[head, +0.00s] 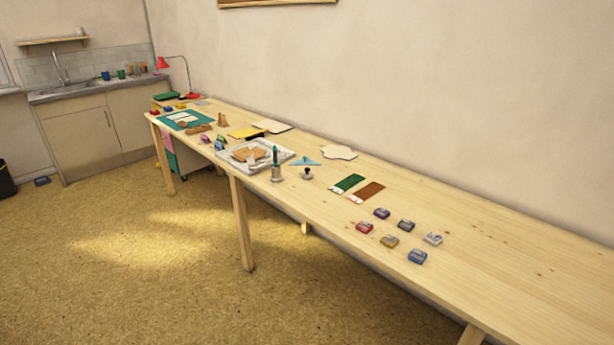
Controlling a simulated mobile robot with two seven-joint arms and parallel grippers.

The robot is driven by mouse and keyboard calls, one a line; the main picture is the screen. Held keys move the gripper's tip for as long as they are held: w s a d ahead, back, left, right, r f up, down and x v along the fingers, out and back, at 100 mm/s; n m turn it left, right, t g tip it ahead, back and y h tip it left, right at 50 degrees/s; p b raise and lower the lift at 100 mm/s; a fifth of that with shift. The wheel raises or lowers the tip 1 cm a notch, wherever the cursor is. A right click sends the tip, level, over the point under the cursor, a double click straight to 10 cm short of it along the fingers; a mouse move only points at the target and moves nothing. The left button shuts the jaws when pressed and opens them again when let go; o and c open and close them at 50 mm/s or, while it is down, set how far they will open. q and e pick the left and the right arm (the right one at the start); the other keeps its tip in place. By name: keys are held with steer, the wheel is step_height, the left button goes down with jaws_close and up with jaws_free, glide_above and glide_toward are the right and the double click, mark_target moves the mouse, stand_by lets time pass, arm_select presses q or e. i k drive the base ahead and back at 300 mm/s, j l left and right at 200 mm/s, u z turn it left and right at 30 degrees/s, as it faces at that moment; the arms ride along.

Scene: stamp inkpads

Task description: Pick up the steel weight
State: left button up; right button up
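On the long wooden table a small piece with a dark round knob and a pale metallic base (307,174) stands upright near the front edge. Left of it stands a small grey metallic cylinder (277,175), with a tall teal handle-like thing at or just behind it. Either could be the steel weight; at this size I cannot tell which. Nothing visible touches the knobbed piece from above. Neither of my grippers shows in the head view.
The long table (500,265) runs along the wall. A pale tray (231,158) with brown pieces lies left of the cylinder. Green (349,183) and brown (369,191) flat pieces lie to the right, then several small inkpads (389,241). The table's right end is clear.

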mark_target(306, 175)
steer(key=i+j+z, duration=0.15)
steer(key=i+j, duration=0.25)
steer(key=i+j+z, duration=0.1)
steer(key=i+j, duration=0.25)
steer(key=j, duration=0.15)
steer(key=i+j+z, duration=0.15)
steer(key=i+j, duration=0.2)
steer(key=j, duration=0.2)
steer(key=i+j+z, duration=0.1)
steer(key=i+j, duration=0.2)
steer(key=j, duration=0.25)
steer(key=i+j+z, duration=0.15)
steer(key=i+j, duration=0.15)
steer(key=j, duration=0.25)
steer(key=i+j+z, duration=0.15)
steer(key=j, duration=0.45)
steer(key=i+j+z, duration=0.1)
steer(key=i+j, duration=0.25)
steer(key=j, duration=0.3)
steer(key=i+j+z, duration=0.15)
steer(key=j, duration=0.5)
steer(key=i, duration=0.05)
